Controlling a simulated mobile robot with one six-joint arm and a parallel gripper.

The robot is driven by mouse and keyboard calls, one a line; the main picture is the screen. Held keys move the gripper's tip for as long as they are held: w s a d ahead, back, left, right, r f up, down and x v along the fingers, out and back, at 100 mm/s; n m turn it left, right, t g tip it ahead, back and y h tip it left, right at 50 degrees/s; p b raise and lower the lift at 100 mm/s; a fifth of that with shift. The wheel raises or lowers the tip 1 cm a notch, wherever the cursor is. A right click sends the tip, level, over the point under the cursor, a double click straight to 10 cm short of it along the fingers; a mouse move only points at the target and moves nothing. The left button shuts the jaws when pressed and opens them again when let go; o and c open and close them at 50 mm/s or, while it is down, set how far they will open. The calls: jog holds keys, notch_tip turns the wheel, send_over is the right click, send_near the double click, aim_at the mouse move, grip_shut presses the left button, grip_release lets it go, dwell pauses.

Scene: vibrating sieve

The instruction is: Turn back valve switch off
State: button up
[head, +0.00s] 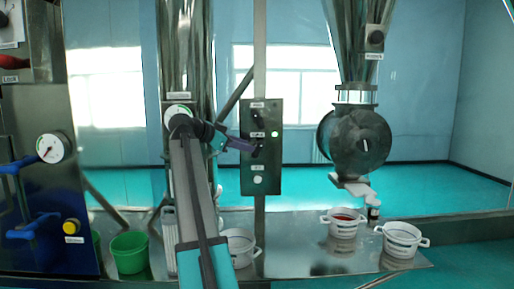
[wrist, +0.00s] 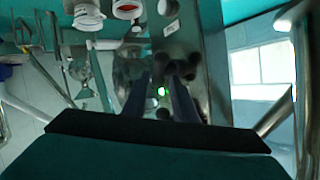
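A dark upright control panel (head: 261,180) stands in the middle of the head view. It carries dark rotary switches, a lit green lamp (head: 275,134) and small labels too small to read, so I cannot tell which switch is the back valve's. My gripper (head: 248,147) is in front of the panel's middle and partly covers a switch there. In the wrist view the two fingers of my gripper (wrist: 160,78) are apart, with the green lamp (wrist: 161,91) showing between them. A dark knob (wrist: 187,70) shows close to the right fingertip; contact is unclear.
A round metal valve body (head: 360,142) hangs at the right. White pots (head: 343,232) (head: 402,254) stand on the metal table below it. A green bucket (head: 130,262) is at the left. A cabinet with a gauge (head: 52,148) and blue handles stands far left.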

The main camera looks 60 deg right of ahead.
aim_at(258, 149)
jog(key=shift+p+x, duration=1.05)
jog(key=shift+x, duration=2.5)
